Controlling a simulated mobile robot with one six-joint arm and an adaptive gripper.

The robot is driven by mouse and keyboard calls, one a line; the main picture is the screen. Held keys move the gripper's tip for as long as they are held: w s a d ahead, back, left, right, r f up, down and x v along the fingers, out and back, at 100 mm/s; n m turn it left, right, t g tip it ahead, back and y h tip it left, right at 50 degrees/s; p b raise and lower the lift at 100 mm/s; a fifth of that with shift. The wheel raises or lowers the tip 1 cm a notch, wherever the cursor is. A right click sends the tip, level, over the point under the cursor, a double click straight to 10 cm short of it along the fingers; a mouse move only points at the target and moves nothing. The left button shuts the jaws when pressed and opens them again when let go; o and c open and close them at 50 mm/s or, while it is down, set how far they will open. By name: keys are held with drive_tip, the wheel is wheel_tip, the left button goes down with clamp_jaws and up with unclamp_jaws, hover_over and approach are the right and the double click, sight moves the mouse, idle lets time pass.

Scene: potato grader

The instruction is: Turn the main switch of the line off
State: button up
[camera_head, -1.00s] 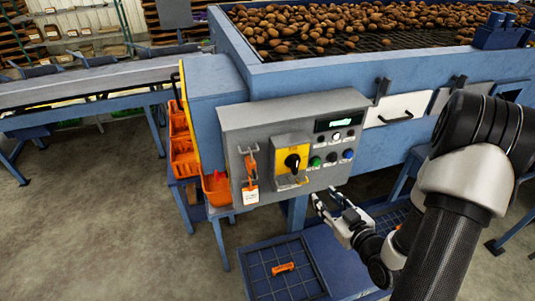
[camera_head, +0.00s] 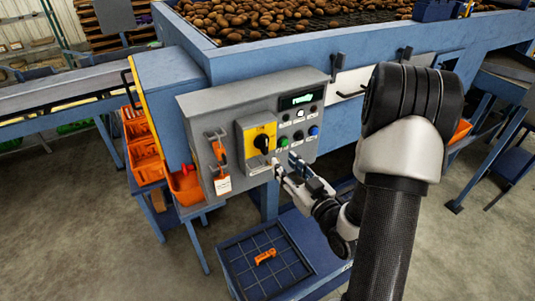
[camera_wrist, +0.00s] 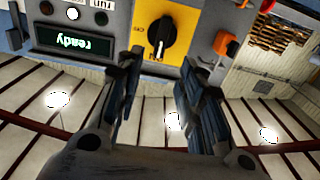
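The main switch is a black rotary knob (camera_head: 262,143) on a yellow plate (camera_head: 250,128), on the front of a grey control box (camera_head: 195,125). The knob also shows in the wrist view (camera_wrist: 162,34), with its white mark along the handle. My gripper (camera_head: 284,164) is just below and right of the knob in the head view, apart from it. In the wrist view the two fingers of my gripper (camera_wrist: 158,75) are spread with nothing between them, and the knob lies beyond the gap between their tips.
A green display (camera_head: 296,99) reads "ready", above several push buttons right of the switch. An orange padlock (camera_head: 218,150) with a tag hangs left of it. An orange item (camera_head: 265,257) lies on the blue grid tray (camera_head: 240,280) below. Potatoes (camera_head: 265,18) lie on top.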

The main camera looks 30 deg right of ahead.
sight(267, 143)
drive_tip(key=w+b, duration=0.3)
drive_tip(key=w, duration=0.8)
drive_tip(key=shift+a+b, duration=0.2)
drive_tip(key=shift+b, duration=0.1)
drive_tip(key=shift+c, duration=0.4)
clamp_jaws()
